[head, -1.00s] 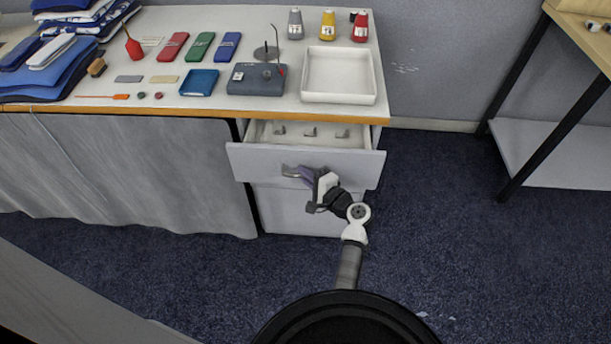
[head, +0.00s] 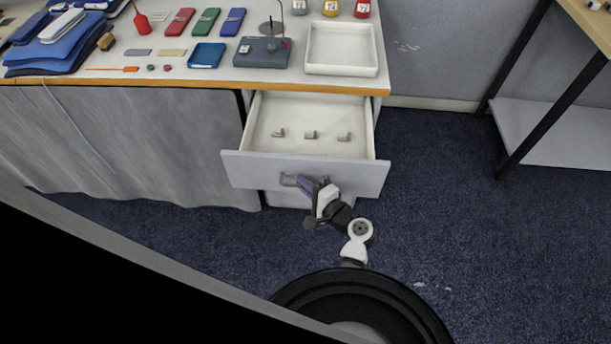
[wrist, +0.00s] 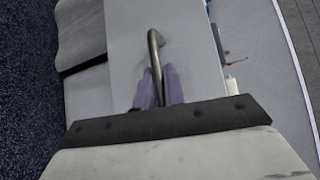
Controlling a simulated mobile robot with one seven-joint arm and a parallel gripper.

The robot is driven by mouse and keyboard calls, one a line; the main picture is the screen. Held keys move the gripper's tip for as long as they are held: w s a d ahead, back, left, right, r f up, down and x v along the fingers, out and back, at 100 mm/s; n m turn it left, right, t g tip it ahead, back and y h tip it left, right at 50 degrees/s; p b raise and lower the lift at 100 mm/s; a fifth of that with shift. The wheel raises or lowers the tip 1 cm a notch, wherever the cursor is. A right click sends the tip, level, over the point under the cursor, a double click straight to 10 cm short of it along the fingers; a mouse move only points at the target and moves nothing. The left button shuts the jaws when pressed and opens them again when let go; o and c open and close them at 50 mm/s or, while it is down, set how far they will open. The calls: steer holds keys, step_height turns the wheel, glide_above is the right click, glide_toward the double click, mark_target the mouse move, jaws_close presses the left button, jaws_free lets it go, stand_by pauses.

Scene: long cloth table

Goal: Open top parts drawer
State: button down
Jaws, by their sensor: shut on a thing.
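The top parts drawer (head: 350,175) is pulled well out from the cabinet under the table. Its white inside shows, with several small grey metal parts (head: 311,134) lying in a row. My gripper (head: 308,184) is at the drawer's front, shut on the drawer handle (head: 288,179). In the wrist view the bar handle (wrist: 155,50) runs between the two purple fingers (wrist: 158,88), which close around it. The part of the handle between the fingers is partly hidden.
On the cloth table (head: 225,81) above the drawer are a white tray (head: 340,71) and a grey scale-like block (head: 262,60). Carpet right of the drawer is clear.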

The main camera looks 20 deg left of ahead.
steer(key=shift+s, duration=0.1)
stand_by(0.3)
steer(key=c, duration=1.5)
jaws_free()
steer(key=shift+d, duration=0.15)
